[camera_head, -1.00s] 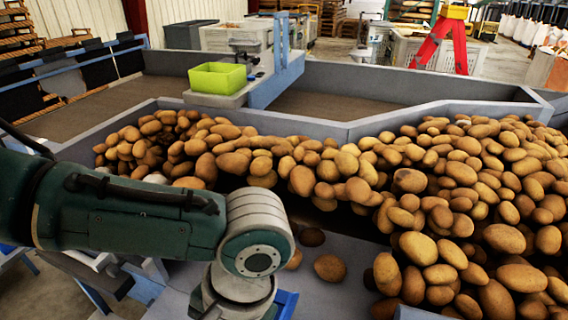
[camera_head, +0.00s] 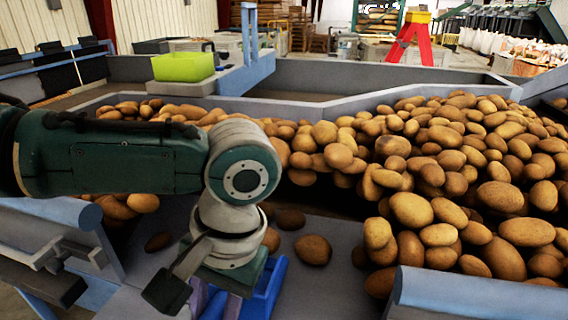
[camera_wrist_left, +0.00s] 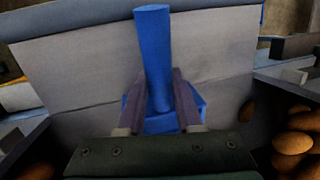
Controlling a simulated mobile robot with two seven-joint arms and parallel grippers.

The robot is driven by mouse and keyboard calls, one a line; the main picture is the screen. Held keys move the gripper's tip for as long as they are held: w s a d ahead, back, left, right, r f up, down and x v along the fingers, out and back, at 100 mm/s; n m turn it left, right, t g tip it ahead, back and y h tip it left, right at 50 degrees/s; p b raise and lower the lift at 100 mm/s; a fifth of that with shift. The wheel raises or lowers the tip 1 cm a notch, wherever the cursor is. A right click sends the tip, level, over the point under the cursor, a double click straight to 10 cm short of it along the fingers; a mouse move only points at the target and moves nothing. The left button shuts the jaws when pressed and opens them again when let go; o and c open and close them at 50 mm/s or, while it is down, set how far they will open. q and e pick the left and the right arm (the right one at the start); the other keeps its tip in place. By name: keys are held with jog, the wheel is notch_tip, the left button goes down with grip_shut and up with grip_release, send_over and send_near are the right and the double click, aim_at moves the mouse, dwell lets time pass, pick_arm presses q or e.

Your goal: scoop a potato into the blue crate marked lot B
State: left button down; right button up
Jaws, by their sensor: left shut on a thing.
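My left gripper (camera_wrist_left: 158,92) is shut on the handle of a blue scoop (camera_wrist_left: 154,45), whose upright handle stands between the two fingers in the left wrist view. In the head view my left arm comes in from the left, and part of the blue scoop (camera_head: 268,288) shows beside the wrist, low over the grey metal surface. Many brown potatoes (camera_head: 440,150) lie heaped in the grader. A loose potato (camera_head: 313,250) lies on the grey surface just right of the scoop, apart from it. I see no blue crate marked lot B. My right gripper is out of view.
A yellow-green bin (camera_head: 184,67) stands on a ledge behind the heap. Grey grader walls (camera_head: 320,106) border the potatoes. A light-blue rounded edge (camera_head: 470,292) rises at the front right. Bare grey surface (camera_head: 335,285) lies between it and the scoop.

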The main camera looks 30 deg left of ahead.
pick_arm(q)
jog(key=shift+t, duration=0.3)
jog(key=w+b, duration=0.1)
jog(key=b, duration=0.1)
jog(key=w+a+f+b, duration=0.1)
jog(key=w+b, duration=0.3)
jog(key=shift+w+a+f, duration=0.15)
jog(key=p+v, duration=0.2)
jog(key=shift+a+p, duration=0.1)
jog(key=shift+p, duration=0.3)
jog(key=s+t+p, duration=0.1)
jog(key=p, duration=0.1)
jog(key=s+t+p, duration=0.1)
jog(key=s+p, duration=0.1)
jog(key=s+d+f+t+y+p, duration=0.1)
jog(key=t+p, duration=0.1)
jog(key=p, duration=0.1)
jog(key=shift+s+f, duration=0.1)
jog(key=shift+s, duration=0.15)
jog(key=s+d+r+p, duration=0.1)
jog(key=s+d+p, duration=0.1)
jog(key=s+p, duration=0.4)
jog(key=s+d+r+p, duration=0.2)
jog(key=s+p, duration=0.4)
jog(key=s, duration=0.5)
jog(key=shift+r, duration=0.15)
jog(key=shift+s, duration=0.1)
